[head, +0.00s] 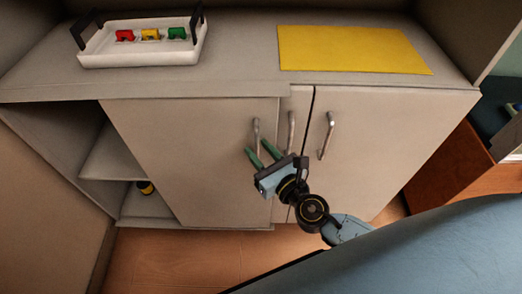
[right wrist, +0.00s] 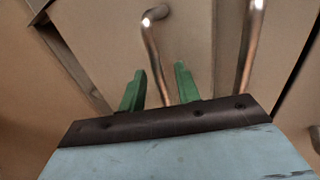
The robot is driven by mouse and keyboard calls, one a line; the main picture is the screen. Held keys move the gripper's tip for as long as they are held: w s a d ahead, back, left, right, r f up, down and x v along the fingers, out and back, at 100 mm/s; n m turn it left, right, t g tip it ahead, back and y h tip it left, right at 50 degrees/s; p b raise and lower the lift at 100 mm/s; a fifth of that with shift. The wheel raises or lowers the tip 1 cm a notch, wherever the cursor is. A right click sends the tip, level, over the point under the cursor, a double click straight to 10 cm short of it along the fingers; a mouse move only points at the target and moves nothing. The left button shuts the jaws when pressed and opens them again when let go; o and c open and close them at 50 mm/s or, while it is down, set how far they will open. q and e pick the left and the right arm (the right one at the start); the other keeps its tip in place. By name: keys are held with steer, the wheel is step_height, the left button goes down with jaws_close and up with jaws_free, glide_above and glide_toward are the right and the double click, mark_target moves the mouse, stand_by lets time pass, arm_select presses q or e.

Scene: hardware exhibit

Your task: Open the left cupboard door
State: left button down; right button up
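The cupboard has a broad pale left door panel (head: 185,160) with a vertical metal handle (head: 256,130) near its right edge. No gap shows along that edge. My right gripper (head: 257,153) is in front of this panel, its green fingers apart at the handle's lower end. In the right wrist view the handle (right wrist: 152,45) runs down between the two open fingers (right wrist: 160,85). I cannot tell whether they touch it. My left gripper is not in view.
A second handle (head: 291,130) stands close to the right, and a third (head: 326,135) is on the right door (head: 375,150). Open shelves (head: 115,160) lie left of the panel. A white tray (head: 140,58) with small blocks and a yellow mat (head: 350,50) are on top.

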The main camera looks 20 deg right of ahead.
steer(key=shift+s, duration=0.1)
